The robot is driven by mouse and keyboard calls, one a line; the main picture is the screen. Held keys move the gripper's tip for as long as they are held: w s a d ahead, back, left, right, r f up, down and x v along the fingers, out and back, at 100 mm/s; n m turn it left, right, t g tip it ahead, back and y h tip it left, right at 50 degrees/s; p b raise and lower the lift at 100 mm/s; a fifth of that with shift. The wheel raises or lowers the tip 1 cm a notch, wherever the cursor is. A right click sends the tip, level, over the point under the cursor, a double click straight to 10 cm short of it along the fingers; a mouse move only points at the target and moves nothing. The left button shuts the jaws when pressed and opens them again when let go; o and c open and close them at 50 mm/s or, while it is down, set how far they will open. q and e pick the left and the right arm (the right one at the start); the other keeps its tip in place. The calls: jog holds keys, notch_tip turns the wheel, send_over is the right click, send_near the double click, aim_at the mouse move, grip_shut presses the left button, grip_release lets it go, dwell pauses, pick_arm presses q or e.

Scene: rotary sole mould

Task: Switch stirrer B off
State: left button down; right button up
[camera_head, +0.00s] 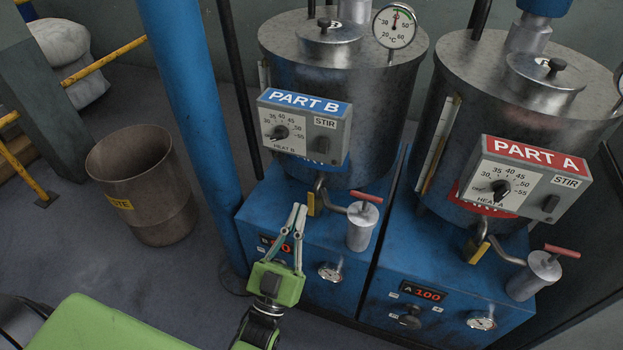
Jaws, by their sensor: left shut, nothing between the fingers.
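The Part B control box (305,122) is grey with a blue PART B label and sits on the front of the left steel tank (340,85). Its dark stir switch (321,146) is at the right side under the STIR label; its position is too small to tell. A black HEAT B knob (279,132) is on the left of the box. My left gripper (299,208) is green with grey fingers, shut and empty. It points up, below the box in the picture, in front of the blue base cabinet. It partly hides the B display (277,246). My right gripper is not in view.
A metal cup with a red-handled valve (362,222) stands right of my left gripper. The Part A box (528,176) and its tank are on the right. A blue post (192,110) and a waste bin (140,180) stand to the left.

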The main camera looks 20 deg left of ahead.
aim_at(324, 151)
pick_arm(q)
jog(key=x, duration=0.4)
jog(key=w+f+x, duration=0.1)
jog(key=x, duration=0.3)
jog(key=f+x, duration=0.1)
jog(key=x, duration=0.3)
jog(key=shift+w+f+b, duration=0.15)
jog(key=shift+b, duration=0.2)
jog(key=shift+w, duration=0.3)
jog(key=shift+w+f+b, duration=0.25)
jog(key=shift+w+b, duration=0.15)
jog(key=shift+b, duration=0.2)
jog(key=v, duration=1.2)
